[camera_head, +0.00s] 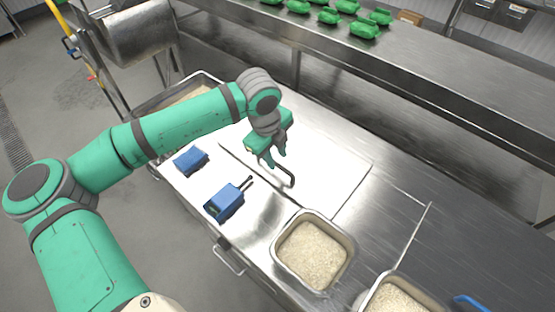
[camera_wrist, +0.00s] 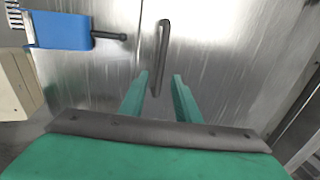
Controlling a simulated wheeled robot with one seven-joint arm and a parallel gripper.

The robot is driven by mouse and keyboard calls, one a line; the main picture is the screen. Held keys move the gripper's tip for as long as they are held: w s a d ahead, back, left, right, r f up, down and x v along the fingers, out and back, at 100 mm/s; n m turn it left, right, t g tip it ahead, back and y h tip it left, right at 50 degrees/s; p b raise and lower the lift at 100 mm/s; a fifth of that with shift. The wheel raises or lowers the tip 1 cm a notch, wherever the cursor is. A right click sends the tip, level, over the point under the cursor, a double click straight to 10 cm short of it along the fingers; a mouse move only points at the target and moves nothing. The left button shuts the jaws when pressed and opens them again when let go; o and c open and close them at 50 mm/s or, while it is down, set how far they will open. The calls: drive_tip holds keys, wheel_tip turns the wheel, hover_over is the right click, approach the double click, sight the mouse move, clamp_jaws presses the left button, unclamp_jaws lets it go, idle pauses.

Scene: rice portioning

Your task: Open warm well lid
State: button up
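The warm well lid (camera_head: 335,178) appears as a bright, flat steel panel set in the counter, lying closed. A dark bar handle (camera_head: 290,177) rises from it near its front edge. My gripper (camera_head: 273,163) is above the lid at the handle's far end. In the wrist view, the handle (camera_wrist: 163,50) stands out from the steel lid (camera_wrist: 220,50). My gripper's two green fingers (camera_wrist: 160,88) are apart, with the handle's near end between or just beyond their tips; contact cannot be told. Nothing is clearly gripped.
A blue device with a probe (camera_head: 226,202) and a blue block (camera_head: 191,160) lie left of the lid. Rice pans (camera_head: 350,262) sit in the counter at front right, and another pan (camera_head: 205,77) is behind my arm. A raised shelf (camera_head: 420,75) holds green items (camera_head: 364,30).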

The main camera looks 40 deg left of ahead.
sight(278, 165)
drive_tip(key=shift+w+f, duration=0.15)
drive_tip(key=shift+f, duration=0.6)
drive_tip(key=shift+w+f, duration=0.1)
drive_tip(key=shift+f, duration=0.65)
clamp_jaws()
